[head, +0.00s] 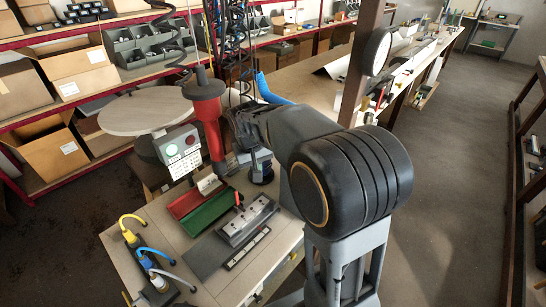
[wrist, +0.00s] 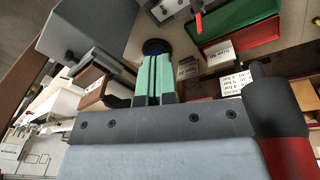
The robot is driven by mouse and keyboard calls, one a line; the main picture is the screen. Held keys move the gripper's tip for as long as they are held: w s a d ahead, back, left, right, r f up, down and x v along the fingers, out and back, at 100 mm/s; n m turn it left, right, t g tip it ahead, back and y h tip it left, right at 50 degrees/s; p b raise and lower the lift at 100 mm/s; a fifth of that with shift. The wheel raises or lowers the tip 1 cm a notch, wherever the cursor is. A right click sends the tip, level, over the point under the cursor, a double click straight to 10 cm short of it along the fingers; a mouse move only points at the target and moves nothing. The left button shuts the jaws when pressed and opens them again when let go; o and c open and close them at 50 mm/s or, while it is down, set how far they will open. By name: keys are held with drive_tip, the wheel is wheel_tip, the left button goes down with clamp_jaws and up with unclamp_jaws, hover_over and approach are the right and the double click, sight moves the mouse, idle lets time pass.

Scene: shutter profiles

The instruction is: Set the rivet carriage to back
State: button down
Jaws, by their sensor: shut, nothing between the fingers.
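What I take for the rivet carriage is a grey metal block (head: 246,220) with holes on top, on a dark rail on the bench. A small red lever (head: 239,199) stands up from its far end. In the wrist view the red lever (wrist: 198,22) shows at the top, against part of the grey block (wrist: 171,9). My gripper (wrist: 158,58) has green fingers close together, shut and empty, pointing away from the camera. They are apart from the lever, which is up and to the right in that view. In the head view my arm mostly hides the gripper.
A red tray (head: 187,200) and a green tray (head: 211,213) lie left of the block. A red and black tool (head: 208,115) hangs close to my arm. A dark post (head: 361,60) rises behind my arm.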

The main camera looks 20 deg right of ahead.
drive_tip(key=w+d+f+m+g+h+b, duration=0.1)
drive_tip(key=w+d+f+m+g+h, duration=0.2)
drive_tip(key=w, duration=0.5)
drive_tip(key=w+d+f+m+b, duration=0.1)
drive_tip(key=w+f+m, duration=0.2)
drive_tip(key=w+f, duration=0.35)
wheel_tip(320, 180, up, 8)
drive_tip(key=w+d+r+m+g+h, duration=0.1)
drive_tip(key=d+m+g+h, duration=0.1)
drive_tip(key=m, duration=0.6)
drive_tip(key=x, duration=1)
drive_tip(key=shift+w+f, duration=0.15)
drive_tip(key=shift+w, duration=0.15)
